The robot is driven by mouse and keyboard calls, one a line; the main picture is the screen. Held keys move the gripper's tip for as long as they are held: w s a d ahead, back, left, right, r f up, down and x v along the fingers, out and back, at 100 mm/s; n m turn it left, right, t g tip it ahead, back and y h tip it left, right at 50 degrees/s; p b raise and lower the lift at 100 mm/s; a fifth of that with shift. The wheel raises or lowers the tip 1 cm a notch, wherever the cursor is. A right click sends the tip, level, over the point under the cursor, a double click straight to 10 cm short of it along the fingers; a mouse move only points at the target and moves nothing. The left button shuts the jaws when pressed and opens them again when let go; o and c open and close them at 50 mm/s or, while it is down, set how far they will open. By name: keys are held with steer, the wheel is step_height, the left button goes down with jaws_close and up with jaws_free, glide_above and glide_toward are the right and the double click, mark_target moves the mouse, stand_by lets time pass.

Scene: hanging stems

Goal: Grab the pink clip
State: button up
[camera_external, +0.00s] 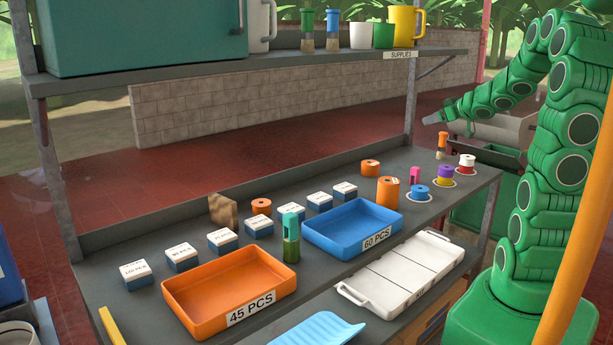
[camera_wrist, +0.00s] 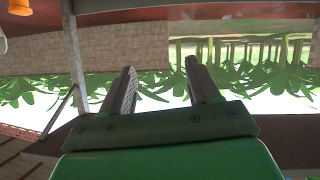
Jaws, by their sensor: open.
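The pink clip (camera_external: 414,175) is a small upright pink piece standing on the workbench, toward its right end, between an orange roll and a purple-and-yellow spool stack. In the external view my gripper (camera_external: 432,119) is in the air above and a little to the right of the clip, well apart from it, and points left. In the wrist view the two fingers of my gripper (camera_wrist: 160,68) are spread with nothing between them. The clip does not show in the wrist view.
Close to the clip are the orange roll (camera_external: 388,192), the blue spool (camera_external: 420,192), the purple-and-yellow stack (camera_external: 444,175) and a brush (camera_external: 441,146). A shelf (camera_external: 300,56) runs above.

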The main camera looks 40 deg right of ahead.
steer(key=shift+s+a+f+y, duration=0.75)
steer(key=shift+a+y, duration=0.05)
steer(key=shift+y, duration=0.6)
glide_toward(417, 168)
steer(key=shift+n+t, duration=0.3)
steer(key=shift+n, duration=0.1)
steer(key=x, duration=0.4)
steer(key=shift+w+d+f, duration=0.15)
steer(key=shift+f, duration=0.3)
steer(key=shift+x, duration=3.95)
steer(key=shift+r, duration=0.15)
steer(key=c, duration=1)
